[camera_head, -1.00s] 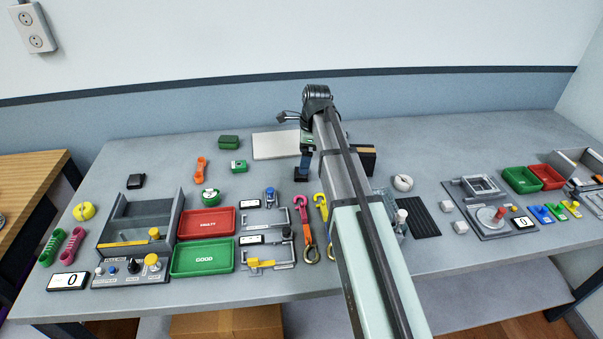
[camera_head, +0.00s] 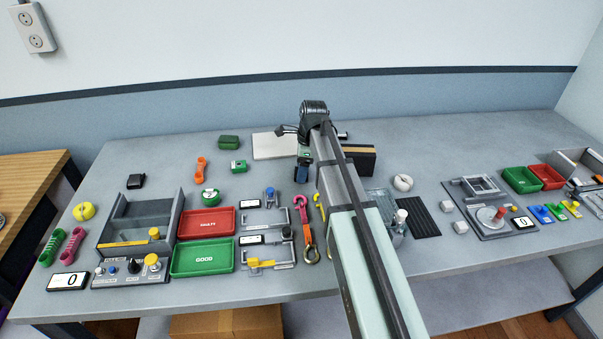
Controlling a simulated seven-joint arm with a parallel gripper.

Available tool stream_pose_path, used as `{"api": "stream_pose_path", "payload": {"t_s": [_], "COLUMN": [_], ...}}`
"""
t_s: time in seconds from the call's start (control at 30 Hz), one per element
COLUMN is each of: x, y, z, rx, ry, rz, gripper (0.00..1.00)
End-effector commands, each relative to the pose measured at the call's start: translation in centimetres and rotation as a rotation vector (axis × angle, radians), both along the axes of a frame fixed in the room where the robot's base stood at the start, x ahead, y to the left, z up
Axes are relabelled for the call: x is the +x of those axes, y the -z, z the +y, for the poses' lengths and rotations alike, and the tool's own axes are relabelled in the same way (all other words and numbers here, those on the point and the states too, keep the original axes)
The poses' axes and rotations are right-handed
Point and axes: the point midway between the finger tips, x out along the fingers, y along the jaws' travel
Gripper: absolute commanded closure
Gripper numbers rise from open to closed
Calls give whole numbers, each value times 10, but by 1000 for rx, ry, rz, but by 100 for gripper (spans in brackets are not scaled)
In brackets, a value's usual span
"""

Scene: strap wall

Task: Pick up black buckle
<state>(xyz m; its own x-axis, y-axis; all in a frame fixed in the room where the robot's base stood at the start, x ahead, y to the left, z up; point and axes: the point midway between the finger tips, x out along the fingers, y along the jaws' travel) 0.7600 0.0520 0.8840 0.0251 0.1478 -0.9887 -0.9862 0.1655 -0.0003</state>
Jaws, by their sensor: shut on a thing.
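My gripper (camera_head: 302,174) points down beside the pale board, left of my arm. Its dark blue lower end shows, but the fingertips are tiny and partly hidden. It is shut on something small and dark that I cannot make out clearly. A small black buckle-like piece (camera_head: 136,181) lies on the table at the left, behind the grey bin, well apart from my gripper. I cannot tell whether the held thing is a black buckle.
A pale board (camera_head: 274,146) lies behind my gripper, and a black-and-tan box (camera_head: 361,160) stands right of my arm. A red tray (camera_head: 207,234), a green tray (camera_head: 177,270) and hooked straps (camera_head: 306,232) lie in front. Clear table lies at the back right.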

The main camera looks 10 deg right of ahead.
Motion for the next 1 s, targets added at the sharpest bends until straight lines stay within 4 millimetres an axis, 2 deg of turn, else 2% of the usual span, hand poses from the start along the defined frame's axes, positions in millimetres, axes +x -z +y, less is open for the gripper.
{"api": "stream_pose_path", "payload": {"t_s": [0.03, 0.3, 0.53, 0.67, 1.0], "x": [0, 0, 0, 1, 1], "y": [0, 0, -1, -9, -59], "z": [0, 0, 0, 0, 0], "rx": [0, 0, 0, 0, 0], "ry": [0, 0, 0, 0, 0], "rz": [0, 0, -1, -1, -2], "gripper": [39, 64, 64, 64, 64]}}
